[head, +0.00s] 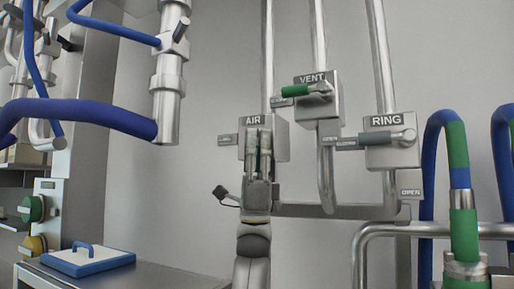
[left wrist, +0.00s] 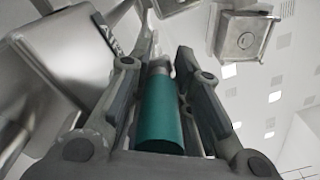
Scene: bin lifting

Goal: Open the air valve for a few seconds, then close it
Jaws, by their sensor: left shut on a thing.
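The air valve is a metal box (head: 281,138) labelled AIR, mounted on a vertical pipe. My left gripper (head: 259,152) is in front of it, with its arm coming up from the bottom. Its fingers are shut around the green handle, of which only a thin strip shows between them. In the left wrist view the green handle (left wrist: 161,115) lies lengthwise between the fingers of the left gripper (left wrist: 163,75). In the head view the handle appears to point down from the box. My right gripper is in neither view.
The VENT valve (head: 327,103) and the RING valve (head: 390,155) are to the right, both handles pointing left. A small plate (head: 227,139) sits left of the air valve. Blue hoses (head: 75,114) hang at left.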

